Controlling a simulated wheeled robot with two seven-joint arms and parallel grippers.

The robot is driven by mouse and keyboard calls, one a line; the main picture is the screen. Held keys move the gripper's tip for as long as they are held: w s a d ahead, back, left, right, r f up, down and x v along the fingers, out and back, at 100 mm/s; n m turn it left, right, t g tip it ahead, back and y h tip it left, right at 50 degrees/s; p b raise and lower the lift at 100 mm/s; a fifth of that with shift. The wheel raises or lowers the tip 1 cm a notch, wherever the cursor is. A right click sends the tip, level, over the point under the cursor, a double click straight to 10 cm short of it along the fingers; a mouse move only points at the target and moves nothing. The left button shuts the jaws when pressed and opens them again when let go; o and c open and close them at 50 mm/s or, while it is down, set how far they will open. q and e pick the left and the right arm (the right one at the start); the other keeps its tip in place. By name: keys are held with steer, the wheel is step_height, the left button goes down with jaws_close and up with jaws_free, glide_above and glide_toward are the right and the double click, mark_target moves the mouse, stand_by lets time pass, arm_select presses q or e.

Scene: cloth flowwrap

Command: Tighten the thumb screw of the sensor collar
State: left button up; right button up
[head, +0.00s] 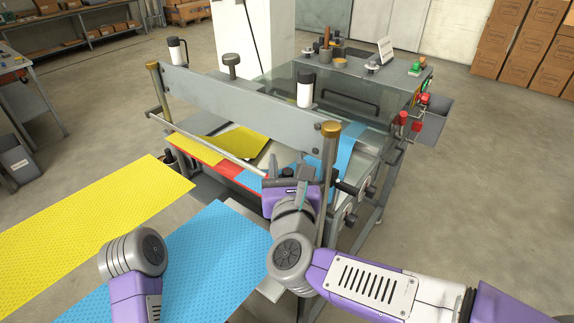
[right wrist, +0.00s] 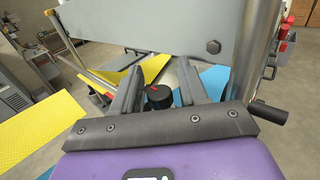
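A black round knob with a red mark (right wrist: 157,98), which looks like the thumb screw, shows in the right wrist view between my right gripper's fingers. Clear gaps show on both sides of it, and I cannot tell how far it lies from the fingers in depth. My right gripper (right wrist: 158,68) is open; in the head view the gripper (head: 288,172) is at the machine's near side, beside the right brass-topped post (head: 330,150). The gripper hides the knob in the head view. The collar itself cannot be made out. My left arm shows at lower left, its gripper out of view.
A grey crossbeam (head: 240,98) spans the machine just beyond the right gripper; it also fills the top of the right wrist view (right wrist: 150,25). A black-ended rod (right wrist: 268,113) sticks out at right. Yellow (head: 90,208) and blue (head: 215,260) webs lie at left and front.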

jaws_close()
